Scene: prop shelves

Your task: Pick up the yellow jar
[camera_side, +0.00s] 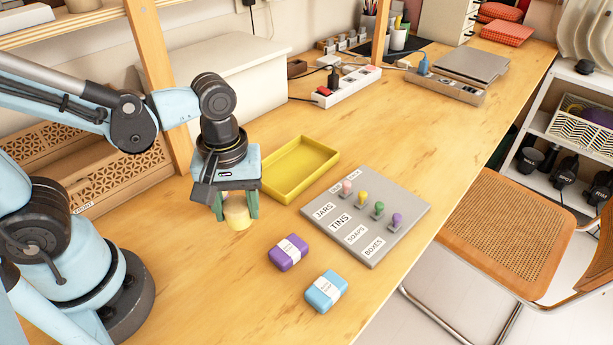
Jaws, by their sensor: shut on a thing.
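The yellow jar (238,217) is a small pale yellow cylinder. It is upright between the green fingers of my gripper (237,207). My gripper points down and is shut on the jar, with a finger on each side. The upper part of the jar is partly hidden by the gripper. I cannot tell whether the jar's base touches the table.
A yellow tray (316,178) lies just right of my gripper. A grey board (392,232) with labels and coloured pegs is farther right. A purple box (288,252) and a blue box (325,291) lie in front. A wooden post (157,75) stands behind.

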